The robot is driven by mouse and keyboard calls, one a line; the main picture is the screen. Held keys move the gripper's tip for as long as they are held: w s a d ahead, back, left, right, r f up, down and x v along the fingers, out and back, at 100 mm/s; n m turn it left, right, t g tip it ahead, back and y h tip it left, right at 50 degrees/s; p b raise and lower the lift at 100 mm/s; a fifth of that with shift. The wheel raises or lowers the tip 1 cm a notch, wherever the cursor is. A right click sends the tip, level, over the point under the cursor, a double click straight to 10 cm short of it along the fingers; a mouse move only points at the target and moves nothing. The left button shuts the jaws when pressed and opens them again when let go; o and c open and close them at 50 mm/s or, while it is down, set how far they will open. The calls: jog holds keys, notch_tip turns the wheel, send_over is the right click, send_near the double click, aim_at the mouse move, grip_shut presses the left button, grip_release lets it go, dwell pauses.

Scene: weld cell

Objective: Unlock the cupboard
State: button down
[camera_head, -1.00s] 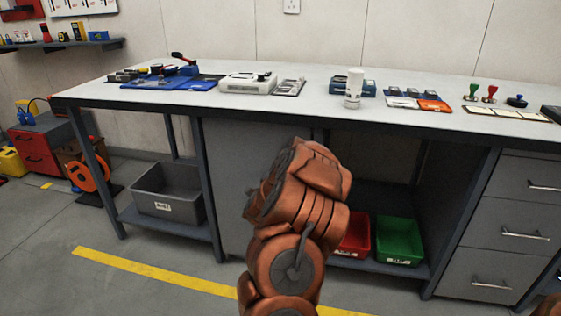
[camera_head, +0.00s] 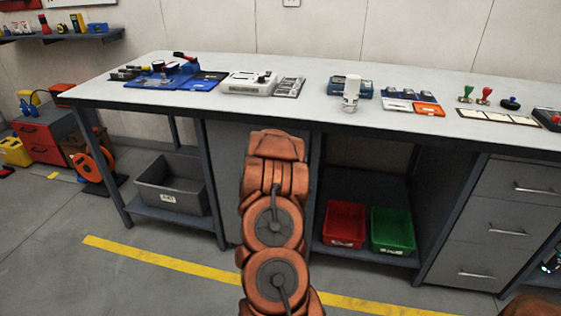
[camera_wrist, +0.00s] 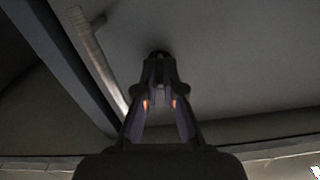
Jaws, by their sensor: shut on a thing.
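The cupboard is the grey panel (camera_head: 228,175) under the bench, left of the open shelf; my arm covers its right part in the head view. In the wrist view its grey door (camera_wrist: 245,65) fills much of the picture, with a pale bar handle (camera_wrist: 97,62) at the upper left. My gripper (camera_wrist: 160,82) points at the door and is shut on a small dark thing at its fingertips. I cannot make out its shape; a dark round spot shows just beyond the tips. My arm hides the gripper in the head view.
The bench top (camera_head: 300,102) carries several tools and devices. A dark post (camera_wrist: 60,60) runs beside the door. A grey bin (camera_head: 170,188) stands left, red (camera_head: 345,224) and green (camera_head: 392,230) bins right. Drawers (camera_head: 500,225) stand farther right. The floor in front looks clear.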

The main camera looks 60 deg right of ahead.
jog(key=shift+r+n+p, duration=0.1)
jog(key=shift+n+p, duration=0.35)
jog(key=shift+n, duration=0.15)
jog(key=c, duration=1.3)
grip_release()
jog(key=shift+a, duration=0.1)
jog(key=v, duration=0.7)
jog(key=shift+s+a, duration=0.1)
